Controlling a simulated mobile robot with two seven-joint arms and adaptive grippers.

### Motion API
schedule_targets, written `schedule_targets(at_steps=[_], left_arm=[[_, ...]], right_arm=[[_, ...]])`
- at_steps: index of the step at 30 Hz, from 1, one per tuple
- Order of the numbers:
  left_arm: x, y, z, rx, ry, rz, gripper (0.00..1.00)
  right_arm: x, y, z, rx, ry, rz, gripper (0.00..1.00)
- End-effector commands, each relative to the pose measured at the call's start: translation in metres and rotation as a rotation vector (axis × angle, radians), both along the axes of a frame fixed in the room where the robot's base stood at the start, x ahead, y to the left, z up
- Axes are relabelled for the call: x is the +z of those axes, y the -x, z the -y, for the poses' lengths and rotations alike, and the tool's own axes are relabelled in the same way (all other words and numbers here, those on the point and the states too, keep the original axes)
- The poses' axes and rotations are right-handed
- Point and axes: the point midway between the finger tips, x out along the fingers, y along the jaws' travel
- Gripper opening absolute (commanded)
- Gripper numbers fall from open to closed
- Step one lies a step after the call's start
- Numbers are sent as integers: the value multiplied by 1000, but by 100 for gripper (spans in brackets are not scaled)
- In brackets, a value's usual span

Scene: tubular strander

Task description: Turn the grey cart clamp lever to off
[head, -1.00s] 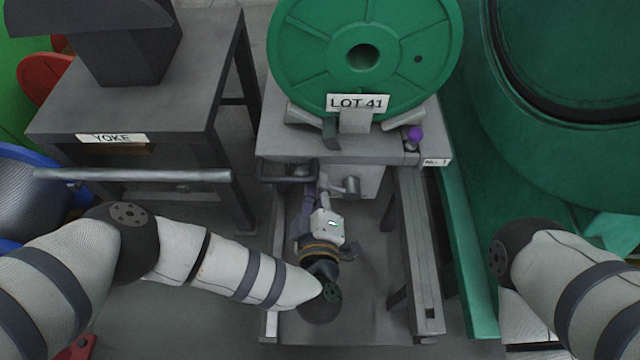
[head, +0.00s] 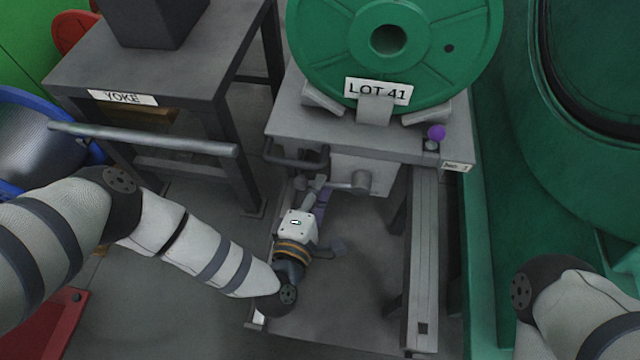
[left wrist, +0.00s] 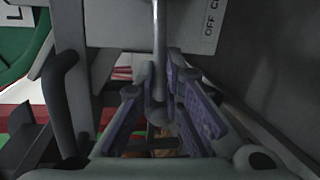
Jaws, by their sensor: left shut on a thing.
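The grey cart (head: 290,118) stands in the middle of the head view and carries the green reel. Its clamp lever (head: 342,186) is a thin metal rod that runs left from a round hub (head: 362,181) on the cart's front block. My left gripper (head: 318,184) is shut on the lever's outer end. In the left wrist view, the lever rod (left wrist: 160,45) comes down between the purple-padded fingers of the left gripper (left wrist: 160,95).
A green reel (head: 450,50) labelled LOT 41 sits on the cart. A purple knob (head: 436,132) stands at its right front corner. A dark handle bar (head: 290,160) is just left of the lever. The YOKE table (head: 75,80) stands left, a large green housing (head: 560,170) right.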

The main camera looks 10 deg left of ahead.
Motion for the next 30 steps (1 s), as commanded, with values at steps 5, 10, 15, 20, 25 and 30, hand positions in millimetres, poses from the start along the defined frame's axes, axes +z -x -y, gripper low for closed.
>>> schedule_targets(at_steps=[5, 10, 15, 20, 25, 30], left_arm=[[-9, 1, 2, -3, 84, -1, 0], [-12, 1, 2, -1, 132, -2, 0], [-13, 1, 3, -1, 153, -2, 0], [-13, 1, 3, -2, 159, -2, 0], [-13, 1, 3, -3, 158, -3, 0], [-13, 1, 3, -2, 158, -3, 30]], right_arm=[[-8, 0, -1, 0, -2, -6, 40], [-12, 0, -2, 1, -3, -7, 40], [-13, 0, -2, 1, -4, -8, 40], [-13, -1, -2, 1, -4, -8, 40], [-13, -1, -2, 1, -4, -7, 40], [-13, -1, -2, 1, -4, -7, 40]])
